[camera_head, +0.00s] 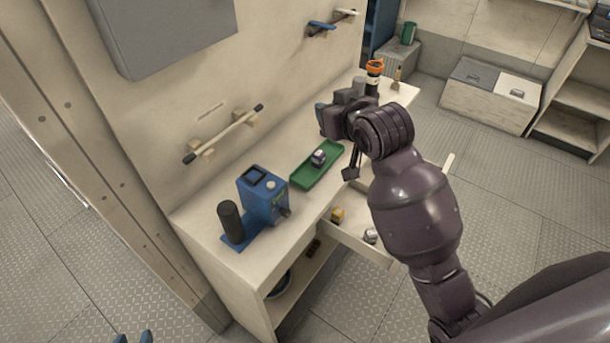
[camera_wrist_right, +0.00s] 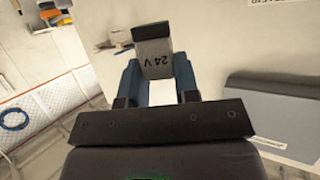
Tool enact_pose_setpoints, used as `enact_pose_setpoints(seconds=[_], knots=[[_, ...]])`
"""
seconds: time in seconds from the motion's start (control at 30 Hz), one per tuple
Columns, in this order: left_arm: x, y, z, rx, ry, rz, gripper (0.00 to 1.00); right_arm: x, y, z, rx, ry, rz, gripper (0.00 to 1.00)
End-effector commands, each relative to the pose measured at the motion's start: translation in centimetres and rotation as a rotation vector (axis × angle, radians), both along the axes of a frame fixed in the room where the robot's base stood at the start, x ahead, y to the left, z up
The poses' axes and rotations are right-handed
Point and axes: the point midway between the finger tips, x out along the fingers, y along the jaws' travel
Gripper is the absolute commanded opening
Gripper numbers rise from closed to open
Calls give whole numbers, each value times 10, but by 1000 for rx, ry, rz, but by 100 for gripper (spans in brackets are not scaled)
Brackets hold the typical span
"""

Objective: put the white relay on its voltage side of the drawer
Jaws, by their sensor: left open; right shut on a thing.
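A white relay (camera_wrist_right: 155,62) with a dark end and an upside-down "24 V" label is between the blue fingers of my right gripper (camera_wrist_right: 159,78), which is shut on it. In the head view my right arm hides this relay. My left gripper (camera_head: 133,338) is open and empty at the bottom edge; only its fingertips show. The drawer (camera_head: 350,240) is pulled out from the bench. A yellow block (camera_head: 337,215) lies in it, and a whitish block (camera_head: 370,236) lies nearer its front. My right arm covers part of the drawer.
A green tray (camera_head: 303,181) on the bench holds a grey-white block (camera_head: 318,157). A blue device (camera_head: 263,195) and a black cylinder (camera_head: 230,221) stand nearer. An orange-topped item (camera_head: 374,67) and a brush (camera_head: 397,78) are at the bench's far end. A bar handle (camera_head: 222,134) sticks out from the wall.

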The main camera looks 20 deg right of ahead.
Motion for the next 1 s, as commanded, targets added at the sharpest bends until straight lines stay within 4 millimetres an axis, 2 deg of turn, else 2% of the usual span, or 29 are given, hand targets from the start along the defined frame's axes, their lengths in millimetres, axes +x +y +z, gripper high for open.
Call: enact_pose_setpoints(seconds=[0.03,0.1,0.3,0.6,1.0], knots=[[0,0,0,0,0,0,43,12,2,11,-8,-6,42,6],[0,0,0,0,0,0,43,24,5,21,-8,-4,107,6],[0,0,0,0,0,0,43,45,14,33,-5,0,284,6],[0,0,0,0,0,0,43,39,31,16,1,0,480,6],[0,0,0,0,1,0,43,37,33,15,0,0,510,6]])
